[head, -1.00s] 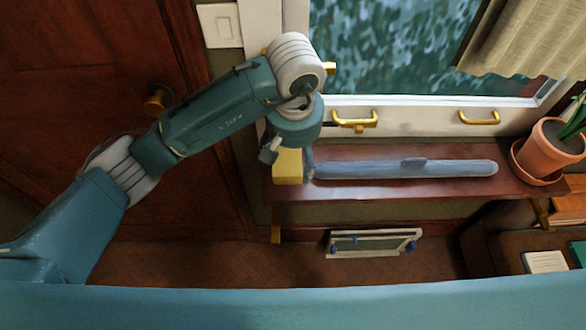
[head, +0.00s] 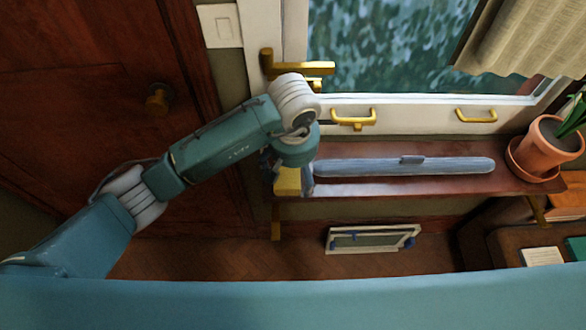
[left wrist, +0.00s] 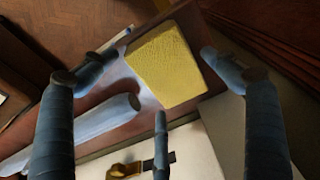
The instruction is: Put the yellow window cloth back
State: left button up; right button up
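The yellow window cloth (head: 288,182), a thick block-like pad, lies at the left end of the dark wooden shelf under the window. In the left wrist view the cloth (left wrist: 166,65) sits between my spread fingers. My left gripper (head: 290,168) is right above the cloth and hides part of it in the head view. In the left wrist view my left gripper (left wrist: 158,78) is open, with gaps between its fingers and the cloth. My right gripper is not in view.
A long blue-grey roll (head: 400,167) lies on the shelf (head: 430,186) just right of the cloth. A potted plant (head: 545,148) stands at the shelf's right end. The window with brass handles (head: 353,119) is behind. A small framed board (head: 372,239) stands below.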

aim_at(293, 178)
pick_arm(q)
notch_tip(293, 178, up, 12)
jog(key=s+b, duration=0.1)
jog(key=b, duration=0.1)
jog(key=shift+s, duration=0.25)
jog(key=shift+s, duration=0.1)
dwell(0.7)
